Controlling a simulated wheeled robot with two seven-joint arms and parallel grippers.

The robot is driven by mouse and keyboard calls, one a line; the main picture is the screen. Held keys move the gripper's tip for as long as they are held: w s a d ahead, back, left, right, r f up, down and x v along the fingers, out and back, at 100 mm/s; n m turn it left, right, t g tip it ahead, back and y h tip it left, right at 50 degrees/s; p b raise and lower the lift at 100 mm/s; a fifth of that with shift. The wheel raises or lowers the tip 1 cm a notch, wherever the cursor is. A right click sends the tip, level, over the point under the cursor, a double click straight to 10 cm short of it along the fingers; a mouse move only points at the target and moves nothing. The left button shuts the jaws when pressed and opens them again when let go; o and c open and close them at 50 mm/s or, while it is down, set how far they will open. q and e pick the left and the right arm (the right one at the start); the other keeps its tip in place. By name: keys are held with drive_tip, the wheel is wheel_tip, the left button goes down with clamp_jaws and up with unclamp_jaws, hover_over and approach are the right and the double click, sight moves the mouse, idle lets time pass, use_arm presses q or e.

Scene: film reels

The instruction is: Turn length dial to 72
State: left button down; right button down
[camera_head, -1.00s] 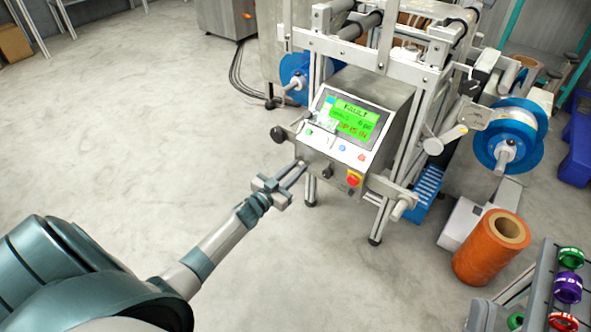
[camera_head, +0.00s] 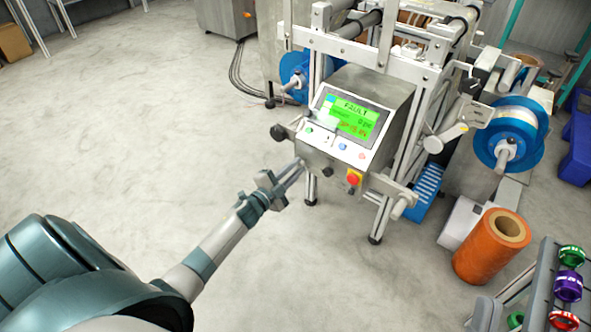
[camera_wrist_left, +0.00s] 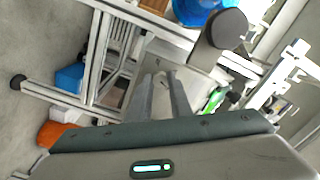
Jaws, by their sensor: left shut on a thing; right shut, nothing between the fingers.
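The control box (camera_head: 350,105) of the machine has a green display (camera_head: 352,122); its top line seems to read FAULT, and the smaller figures are too blurred to read surely. My left gripper (camera_head: 298,165) reaches the lower left of the box's front and is shut on a small part there, which I take for the length dial. The fingers hide the dial, so its setting cannot be read. In the left wrist view the narrow fingers (camera_wrist_left: 165,85) point at the grey box face. My right gripper is not in view.
An orange roll (camera_head: 480,255) stands at the right.

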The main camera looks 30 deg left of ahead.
use_arm(q)
drive_tip(key=shift+m, duration=1.4)
use_arm(e)
drive_tip(key=shift+d+r+t, duration=0.25)
drive_tip(key=shift+r+t, duration=0.15)
drive_tip(key=shift+r, duration=0.15)
drive_tip(key=shift+s, duration=0.1)
use_arm(q)
drive_tip(key=c, duration=1.6)
unclamp_jaws()
drive_tip(key=shift+s, duration=0.15)
